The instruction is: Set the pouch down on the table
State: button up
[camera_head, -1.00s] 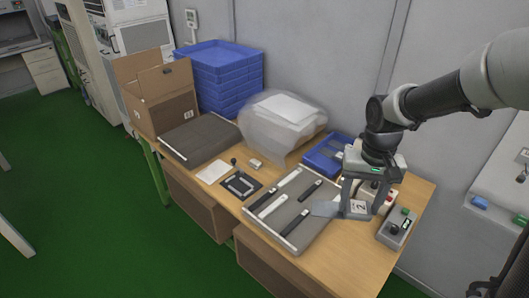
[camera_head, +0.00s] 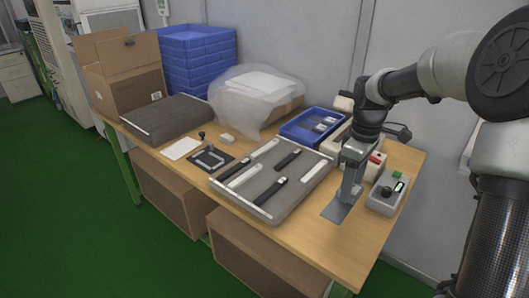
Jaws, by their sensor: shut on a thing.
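My gripper (camera_head: 350,192) points down over the front right of the wooden table (camera_head: 312,243). It is shut on the grey pouch (camera_head: 338,211), a thin flat piece that shows below and to the left of the fingers. The fingers and wrist hide the pouch's upper part. The pouch is just right of the grey tray, over bare wood. I cannot tell whether its lower edge touches the table.
A grey tray (camera_head: 247,203) with several dark and white strips lies left of the gripper. A blue bin (camera_head: 296,137) is behind. Bare wood lies in front.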

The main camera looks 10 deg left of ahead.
jog(key=shift+f+b, duration=1.4)
jog(key=shift+f, duration=3.55)
jog(key=shift+f, duration=0.2)
jog(key=o, duration=1)
jog(key=shift+o, duration=0.2)
jog(key=shift+r, duration=0.1)
notch_tip(320, 180, up, 12)
jog(key=p, duration=0.3)
jog(key=shift+r, duration=0.1)
